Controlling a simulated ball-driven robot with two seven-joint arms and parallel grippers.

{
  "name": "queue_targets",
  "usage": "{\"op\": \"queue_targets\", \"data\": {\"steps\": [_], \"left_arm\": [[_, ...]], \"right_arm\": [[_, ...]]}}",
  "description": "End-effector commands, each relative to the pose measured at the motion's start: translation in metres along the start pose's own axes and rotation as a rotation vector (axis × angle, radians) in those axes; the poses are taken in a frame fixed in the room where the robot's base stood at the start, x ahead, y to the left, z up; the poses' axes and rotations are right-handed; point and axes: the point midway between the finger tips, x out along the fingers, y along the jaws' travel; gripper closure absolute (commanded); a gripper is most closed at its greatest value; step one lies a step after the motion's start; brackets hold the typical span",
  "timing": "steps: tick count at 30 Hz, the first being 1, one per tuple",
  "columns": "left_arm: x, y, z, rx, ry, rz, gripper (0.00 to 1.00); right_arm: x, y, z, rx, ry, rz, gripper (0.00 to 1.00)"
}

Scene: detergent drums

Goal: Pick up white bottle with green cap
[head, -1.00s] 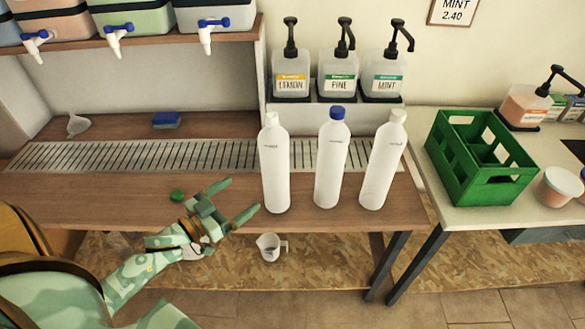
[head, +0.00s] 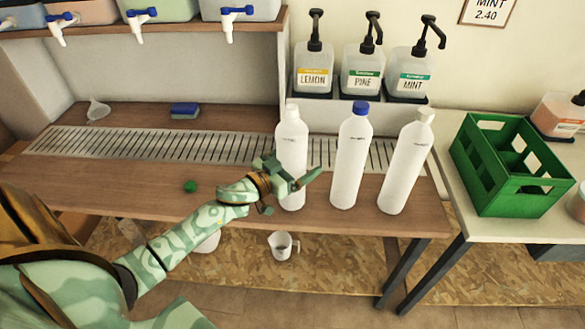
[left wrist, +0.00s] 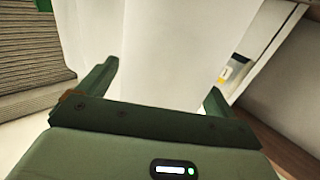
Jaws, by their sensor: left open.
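Three white bottles stand upright in a row near the counter's front edge: the left one (head: 292,139) with a white cap, the middle one (head: 349,160) with a blue cap (head: 361,108), the right one (head: 404,165) with a pale cap. No bottle shows a green cap; a small loose green cap (head: 190,186) lies on the counter left of them. My left gripper (head: 292,172) is open at the left bottle's lower half, partly covering it. In the left wrist view, the white bottle surface (left wrist: 150,50) fills the space between the open fingers. My right gripper is not in view.
A metal drain grate (head: 130,147) runs behind the bottles. Pump dispensers (head: 362,72) stand on a raised ledge behind. A green crate (head: 510,165) sits on the right table. A blue sponge (head: 184,110) and a funnel (head: 98,110) lie at back left; a clear jug (head: 283,245) is below.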

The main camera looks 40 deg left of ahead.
Motion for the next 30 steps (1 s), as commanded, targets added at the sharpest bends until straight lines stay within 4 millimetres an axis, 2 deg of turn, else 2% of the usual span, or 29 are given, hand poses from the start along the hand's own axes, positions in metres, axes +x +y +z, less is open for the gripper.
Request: {"op": "queue_targets", "data": {"steps": [3, 4, 9, 20, 23, 27, 30], "left_arm": [[0.0, 0.0, -0.001, 0.0, 0.0, 0.0, 0.08], [0.0, 0.0, -0.001, 0.0, 0.0, 0.0, 0.11], [-0.001, 0.0, -0.001, 0.0, 0.0, 0.0, 0.57], [-0.001, 0.0, -0.005, 0.001, 0.002, 0.0, 0.57], [-0.001, -0.001, -0.016, 0.003, 0.003, 0.0, 0.57], [-0.001, -0.001, -0.043, 0.003, 0.006, 0.001, 0.57], [-0.019, 0.008, -0.065, 0.004, 0.005, 0.002, 0.57]], "right_arm": [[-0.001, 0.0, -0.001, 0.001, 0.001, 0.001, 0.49], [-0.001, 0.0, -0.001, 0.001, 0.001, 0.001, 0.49], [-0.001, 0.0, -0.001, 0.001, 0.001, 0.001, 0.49], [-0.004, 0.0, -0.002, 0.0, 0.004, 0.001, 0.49], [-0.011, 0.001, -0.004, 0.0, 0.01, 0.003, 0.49], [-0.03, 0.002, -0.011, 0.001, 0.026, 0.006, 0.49], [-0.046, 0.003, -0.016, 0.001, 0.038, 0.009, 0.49]]}}
